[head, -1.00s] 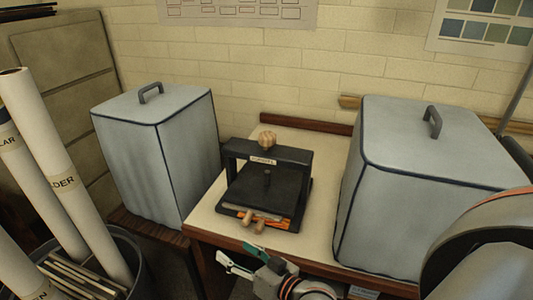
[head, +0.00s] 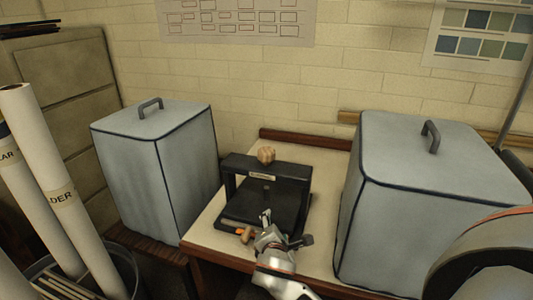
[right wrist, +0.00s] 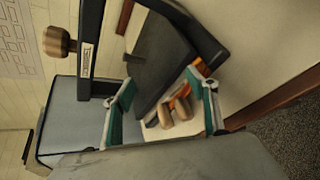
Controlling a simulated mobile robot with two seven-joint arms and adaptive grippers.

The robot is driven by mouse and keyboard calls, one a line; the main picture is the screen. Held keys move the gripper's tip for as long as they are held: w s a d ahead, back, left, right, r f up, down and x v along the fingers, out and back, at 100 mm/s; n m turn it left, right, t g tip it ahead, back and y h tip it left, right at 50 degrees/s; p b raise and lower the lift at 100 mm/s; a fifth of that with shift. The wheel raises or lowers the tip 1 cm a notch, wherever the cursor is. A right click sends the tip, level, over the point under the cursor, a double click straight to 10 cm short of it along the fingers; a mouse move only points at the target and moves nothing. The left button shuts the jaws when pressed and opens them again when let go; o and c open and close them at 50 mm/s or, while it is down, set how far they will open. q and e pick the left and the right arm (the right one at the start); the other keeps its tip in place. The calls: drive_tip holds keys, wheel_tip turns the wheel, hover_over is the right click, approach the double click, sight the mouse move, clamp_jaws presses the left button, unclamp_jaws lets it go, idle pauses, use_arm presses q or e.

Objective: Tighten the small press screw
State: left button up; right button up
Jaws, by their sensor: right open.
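The small press (head: 275,180) stands on the worktop between two covered boxes, a black frame with a label on its crossbar. Its screw has a round wooden knob (head: 266,155) standing on top of the crossbar. In the right wrist view the knob (right wrist: 58,41) lies at the upper left, outside the jaws. My right gripper (head: 286,228) is at the press's front edge, lower than the knob. In the right wrist view my right gripper (right wrist: 160,80) has its teal-padded fingers wide apart with nothing held. My left gripper is not in view.
Grey covered boxes flank the press at left (head: 160,170) and right (head: 420,200). Rolled tubes (head: 60,190) stand at far left.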

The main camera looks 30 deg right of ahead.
drive_tip(key=w+d+r+n+t+h, duration=0.1)
drive_tip(key=w+r+n+h, duration=0.2)
drive_tip(key=w+r+n, duration=0.35)
drive_tip(key=n+t+h, duration=0.1)
drive_tip(key=n+h, duration=0.1)
drive_tip(key=h, duration=0.1)
approach(267, 152)
drive_tip(key=w+d, duration=0.2)
drive_tip(key=w, duration=0.1)
drive_tip(key=shift+d+f, duration=0.2)
drive_tip(key=shift+f, duration=0.15)
drive_tip(key=shift+w+d+r+n, duration=0.1)
drive_tip(key=shift+w+d+n, duration=0.1)
drive_tip(key=shift+w+n, duration=0.05)
drive_tip(key=shift+p+x, duration=0.35)
drive_tip(key=shift+x, duration=3.2)
drive_tip(key=shift+f, duration=0.2)
drive_tip(key=c, duration=1.2)
